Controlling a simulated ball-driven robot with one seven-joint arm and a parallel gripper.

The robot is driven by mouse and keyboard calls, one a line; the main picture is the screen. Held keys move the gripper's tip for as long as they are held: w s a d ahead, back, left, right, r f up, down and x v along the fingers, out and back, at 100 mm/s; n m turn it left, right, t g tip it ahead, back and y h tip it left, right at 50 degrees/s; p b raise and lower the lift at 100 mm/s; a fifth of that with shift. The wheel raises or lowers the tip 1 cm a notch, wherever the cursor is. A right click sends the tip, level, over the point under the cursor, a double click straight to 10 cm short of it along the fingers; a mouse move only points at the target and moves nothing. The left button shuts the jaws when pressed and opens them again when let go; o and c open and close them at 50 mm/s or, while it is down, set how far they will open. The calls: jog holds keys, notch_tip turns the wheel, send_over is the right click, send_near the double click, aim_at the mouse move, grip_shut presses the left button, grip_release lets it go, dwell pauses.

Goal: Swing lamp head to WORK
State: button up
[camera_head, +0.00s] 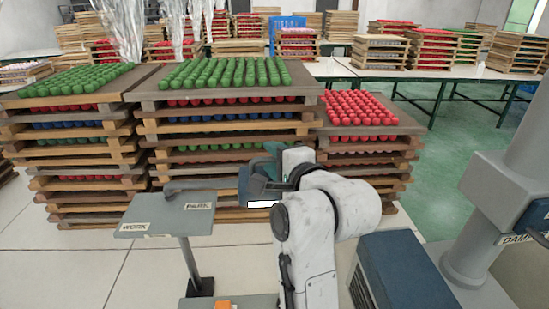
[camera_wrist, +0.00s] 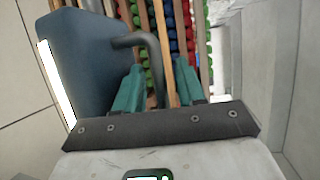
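The blue-grey lamp head (camera_head: 256,184) with a white light strip sits right of a grey plate (camera_head: 160,219), at the end of a dark arm (camera_head: 200,184). The plate bears a WORK label (camera_head: 135,227) at its near left and a PARK label (camera_head: 198,206) at its right; the lamp head is on the PARK side. In the wrist view the lamp head (camera_wrist: 88,60) fills the left, and its grey bent handle (camera_wrist: 150,50) reaches down between the teal fingers of my gripper (camera_wrist: 158,88). Gaps show beside the handle, so the fingers look open. In the head view my wrist partly hides the gripper.
Stacks of wooden trays with green balls (camera_head: 225,73) and red balls (camera_head: 358,108) stand close behind the lamp. A grey post (camera_head: 510,160) with a labelled base is at the right. White tables (camera_head: 430,72) stand farther back. Tiled floor is clear at the left.

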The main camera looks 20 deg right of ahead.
grip_shut()
jog(key=shift+s+a+f, duration=0.1)
dwell(0.5)
